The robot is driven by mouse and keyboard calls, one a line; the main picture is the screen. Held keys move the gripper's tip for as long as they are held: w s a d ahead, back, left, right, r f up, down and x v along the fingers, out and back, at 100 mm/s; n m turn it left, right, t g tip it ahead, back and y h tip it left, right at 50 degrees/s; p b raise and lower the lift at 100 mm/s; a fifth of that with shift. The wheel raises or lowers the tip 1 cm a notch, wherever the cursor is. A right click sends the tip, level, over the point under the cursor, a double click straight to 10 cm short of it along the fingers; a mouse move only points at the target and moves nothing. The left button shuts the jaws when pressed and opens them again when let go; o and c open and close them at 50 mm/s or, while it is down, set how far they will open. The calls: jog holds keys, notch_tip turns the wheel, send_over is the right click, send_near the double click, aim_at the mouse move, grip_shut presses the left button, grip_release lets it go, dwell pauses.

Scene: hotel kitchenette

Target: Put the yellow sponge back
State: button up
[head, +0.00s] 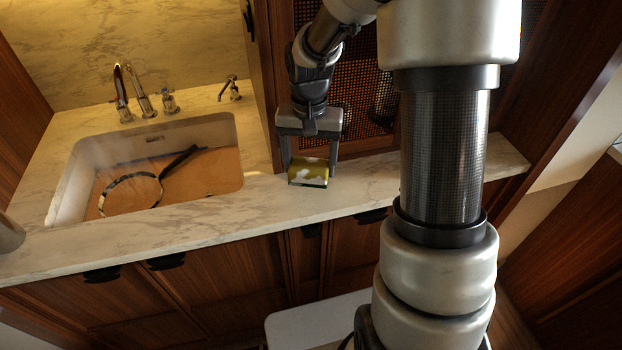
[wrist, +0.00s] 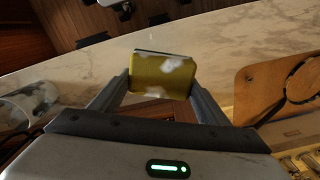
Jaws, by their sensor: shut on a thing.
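The yellow sponge (head: 308,171) has pale patches and a dark edge. It is between the two fingers of my gripper (head: 309,168), over the marble counter to the right of the sink. My gripper is shut on it and points downward. In the wrist view the sponge (wrist: 160,74) spans the gap between the fingertips (wrist: 160,82). I cannot tell whether its underside touches the counter.
The sink (head: 235,165) holds a dark ring with a handle (head: 180,160). A faucet (head: 142,100) stands behind it. The marble counter (head: 370,180) is clear right of the sponge. A patterned pale object (wrist: 30,105) shows at the wrist view's left.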

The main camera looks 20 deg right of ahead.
aim_at(309, 189)
jog(key=shift+f, duration=2.7)
jog(key=shift+f, duration=0.1)
jog(key=shift+f+b, duration=0.15)
jog(key=shift+b, duration=0.2)
jog(key=o, duration=0.9)
